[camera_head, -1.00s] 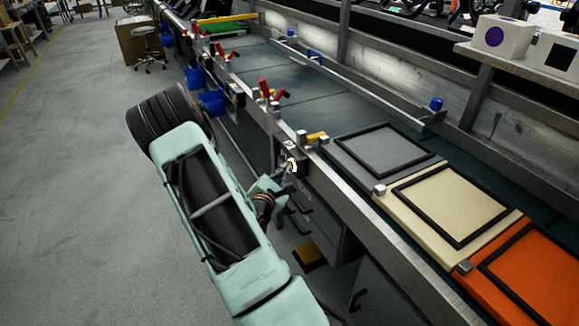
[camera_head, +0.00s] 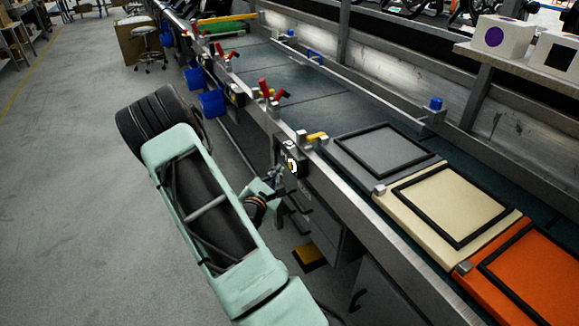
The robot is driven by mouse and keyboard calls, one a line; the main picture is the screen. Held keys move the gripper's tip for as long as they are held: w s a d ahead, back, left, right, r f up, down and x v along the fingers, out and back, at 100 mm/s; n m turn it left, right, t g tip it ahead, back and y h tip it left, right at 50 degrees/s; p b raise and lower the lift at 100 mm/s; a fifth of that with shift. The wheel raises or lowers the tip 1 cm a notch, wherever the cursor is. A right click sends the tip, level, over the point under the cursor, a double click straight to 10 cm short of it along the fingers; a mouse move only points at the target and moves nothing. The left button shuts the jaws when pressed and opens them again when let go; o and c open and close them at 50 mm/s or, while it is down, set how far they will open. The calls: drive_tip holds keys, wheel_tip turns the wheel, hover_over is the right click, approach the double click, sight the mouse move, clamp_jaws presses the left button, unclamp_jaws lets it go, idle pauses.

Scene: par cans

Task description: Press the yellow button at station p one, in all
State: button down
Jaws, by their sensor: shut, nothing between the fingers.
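The yellow button (camera_head: 292,166) sits on a small dark panel (camera_head: 290,149) on the front rail of the bench, with a white "P" mark above the button. My gripper (camera_head: 279,174) is small and dark in this view, just left of and slightly below the button. Its fingers are shut and empty. A small gap seems to show between the fingertips and the button, but contact is hard to judge at this size.
The bench's metal front rail (camera_head: 345,203) runs diagonally past the panel. Grey, cream and orange trays (camera_head: 447,205) lie on the bench to the right. A yellow block (camera_head: 310,257) is low under the bench. Open floor lies left.

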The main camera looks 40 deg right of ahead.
drive_tip(key=a, duration=0.2)
drive_tip(key=w+a, duration=0.1)
drive_tip(key=a, duration=0.1)
drive_tip(key=shift+a, duration=0.1)
idle(0.8)
